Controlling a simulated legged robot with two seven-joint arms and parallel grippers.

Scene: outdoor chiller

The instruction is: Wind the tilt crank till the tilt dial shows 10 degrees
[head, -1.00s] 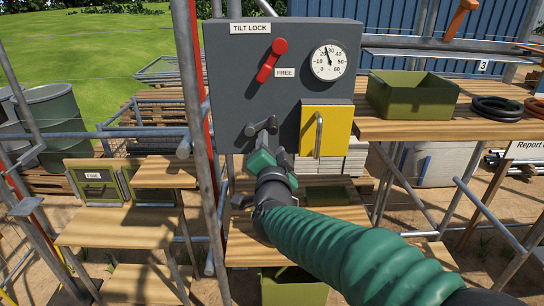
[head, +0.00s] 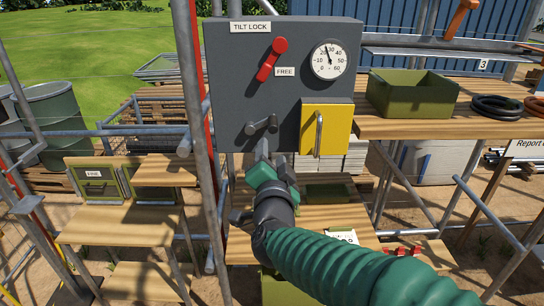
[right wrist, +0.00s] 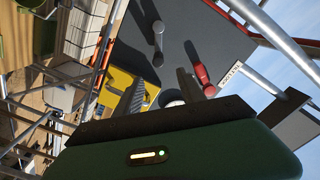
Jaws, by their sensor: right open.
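The grey panel (head: 235,90) carries the tilt crank (head: 262,125), a short dark grey arm with a knob, low on its face. The crank also shows in the right wrist view (right wrist: 158,38). The white round tilt dial (head: 329,60) is at the panel's upper right. Its needle points up and slightly left, near the 20 to 30 marks; the exact reading is too small to tell. My right gripper (head: 271,156) is open and empty, just below the crank and apart from it; its fingers also show in the right wrist view (right wrist: 160,82). My left gripper is not in view.
A red tilt lock lever (head: 270,60) sits above the crank, its lower end near the FREE label (head: 285,72). A yellow cover (head: 338,130) with a handle is right of the crank. A scaffold pole (head: 195,120) stands close left. A green bin (head: 410,95) is on the right shelf.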

